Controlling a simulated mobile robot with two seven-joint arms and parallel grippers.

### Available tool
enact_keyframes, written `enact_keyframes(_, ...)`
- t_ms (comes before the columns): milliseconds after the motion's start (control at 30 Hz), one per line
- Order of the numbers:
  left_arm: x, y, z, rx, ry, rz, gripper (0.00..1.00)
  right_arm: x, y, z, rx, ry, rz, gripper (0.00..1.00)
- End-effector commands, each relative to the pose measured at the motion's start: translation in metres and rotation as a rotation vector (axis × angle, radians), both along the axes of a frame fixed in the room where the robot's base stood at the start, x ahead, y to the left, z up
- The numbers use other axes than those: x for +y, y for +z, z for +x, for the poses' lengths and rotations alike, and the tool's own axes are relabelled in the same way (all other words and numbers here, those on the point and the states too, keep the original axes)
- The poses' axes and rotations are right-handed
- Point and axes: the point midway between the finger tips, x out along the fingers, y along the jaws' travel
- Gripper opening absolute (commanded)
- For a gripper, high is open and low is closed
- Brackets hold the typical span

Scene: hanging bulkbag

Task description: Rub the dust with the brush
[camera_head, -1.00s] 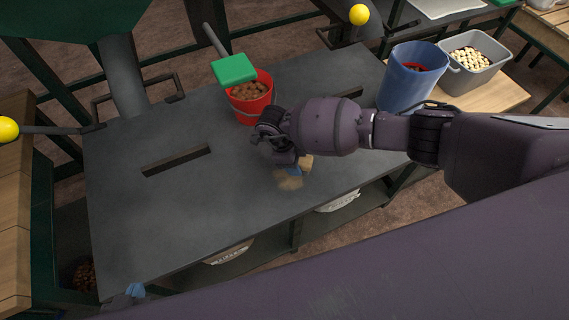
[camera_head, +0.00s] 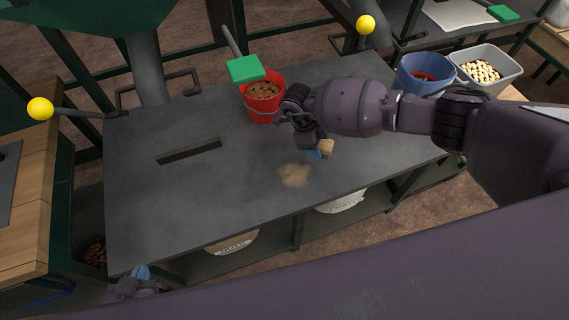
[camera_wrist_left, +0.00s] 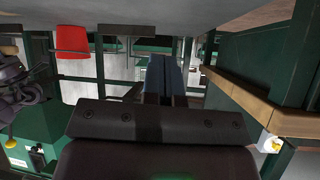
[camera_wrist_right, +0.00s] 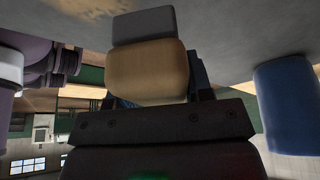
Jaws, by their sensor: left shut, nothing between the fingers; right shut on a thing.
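A tan patch of dust (camera_head: 295,175) lies on the grey table top (camera_head: 240,200) in the head view. My right gripper (camera_head: 314,152) is shut on the brush (camera_head: 326,148), just behind and to the right of the dust. In the right wrist view the brush (camera_wrist_right: 148,70) shows a wooden body and a grey end close to the grey surface. I cannot tell whether it touches the table. My left gripper (camera_head: 140,274) is shut and empty at the table's front left corner; its blue fingers (camera_wrist_left: 165,78) show together in the left wrist view.
A red bucket (camera_head: 265,110) with brown contents and a green-headed tool (camera_head: 245,68) stands behind the dust. A blue bucket (camera_head: 424,72) and a grey bin (camera_head: 487,70) stand at back right.

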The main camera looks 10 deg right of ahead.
Motion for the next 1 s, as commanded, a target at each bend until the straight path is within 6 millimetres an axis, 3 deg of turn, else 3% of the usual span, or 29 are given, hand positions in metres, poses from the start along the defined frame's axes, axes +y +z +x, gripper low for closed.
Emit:
enact_keyframes(33,0.001,0.003,0.000,-0.002,0.000,0.001,0.00,-0.001,0.009,0.002,-0.006,-0.001,0.000,0.28)
enact_keyframes(233,0.003,0.007,-0.003,-0.004,0.000,0.005,0.00,-0.006,0.024,0.005,-0.004,-0.007,0.000,0.28)
enact_keyframes(600,0.004,0.002,-0.009,0.008,0.001,0.008,0.00,-0.007,0.024,0.004,0.000,-0.008,0.000,0.28)
enact_keyframes(867,0.003,0.005,-0.004,0.000,-0.001,0.007,0.00,-0.007,0.025,0.005,-0.001,-0.009,-0.001,0.28)
enact_keyframes(1000,0.002,0.012,0.003,-0.019,-0.003,0.004,0.00,-0.017,0.028,0.005,-0.003,-0.014,-0.014,0.28)
